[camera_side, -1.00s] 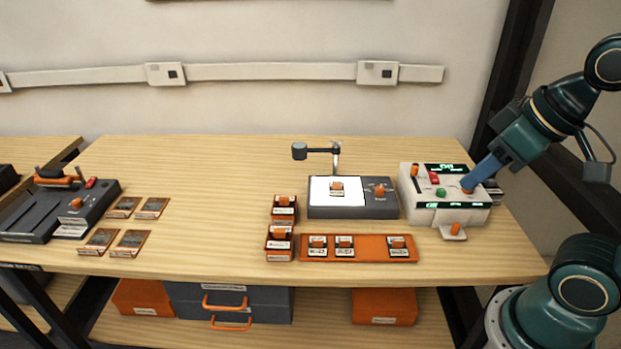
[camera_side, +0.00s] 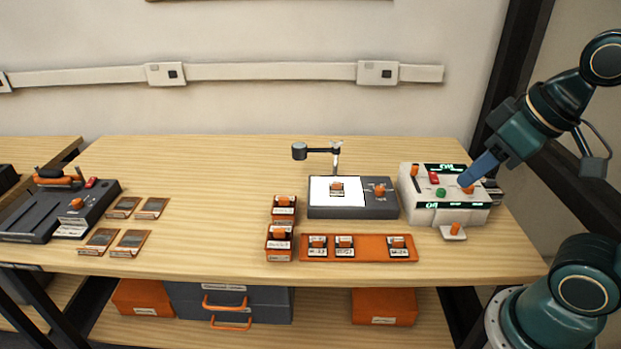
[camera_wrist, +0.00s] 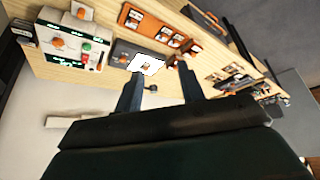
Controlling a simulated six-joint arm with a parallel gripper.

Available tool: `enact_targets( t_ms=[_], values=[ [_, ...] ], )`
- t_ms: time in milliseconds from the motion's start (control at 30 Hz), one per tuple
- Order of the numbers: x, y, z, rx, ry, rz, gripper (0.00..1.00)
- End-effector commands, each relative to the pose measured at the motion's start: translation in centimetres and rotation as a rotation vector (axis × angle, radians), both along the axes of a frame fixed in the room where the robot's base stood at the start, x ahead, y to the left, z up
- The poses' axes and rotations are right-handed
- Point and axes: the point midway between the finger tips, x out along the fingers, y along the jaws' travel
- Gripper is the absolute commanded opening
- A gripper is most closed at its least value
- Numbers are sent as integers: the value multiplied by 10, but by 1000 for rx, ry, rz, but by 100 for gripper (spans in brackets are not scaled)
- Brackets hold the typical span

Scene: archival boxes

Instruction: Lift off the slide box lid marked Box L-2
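Two orange slide boxes stand one behind the other on the table, a rear one (camera_side: 284,208) and a front one (camera_side: 280,245). Each has a lid with an orange knob and a white label. The labels are too small to read, so I cannot tell which lid is Box L-2. In the wrist view, the boxes (camera_wrist: 190,47) show small near the right finger. My gripper (camera_side: 464,184) appears over the right of the white control unit in the side view. In the wrist view my gripper (camera_wrist: 159,70) has its fingers apart with nothing held.
An orange tray (camera_side: 372,248) with three small labelled pieces lies right of the front box. A light table (camera_side: 353,212) with a lamp arm stands behind it. The white control unit (camera_side: 421,203) is farther right. Several slides (camera_side: 129,243) lie left. The middle-left table is clear.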

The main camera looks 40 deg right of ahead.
Motion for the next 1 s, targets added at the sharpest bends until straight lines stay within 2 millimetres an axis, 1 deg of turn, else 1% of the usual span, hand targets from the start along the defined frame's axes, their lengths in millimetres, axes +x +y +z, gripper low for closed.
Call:
enact_targets(
  t_ms=[167,267,400,567,833,1000],
  values=[
    [20,2,7,-11,15,41,39],
    [39,4,13,-18,24,76,39],
    [69,6,19,-30,40,137,39],
    [107,8,22,-42,54,210,39],
    [171,9,15,-54,76,329,39],
    [212,8,3,-58,87,405,39]
  ],
)
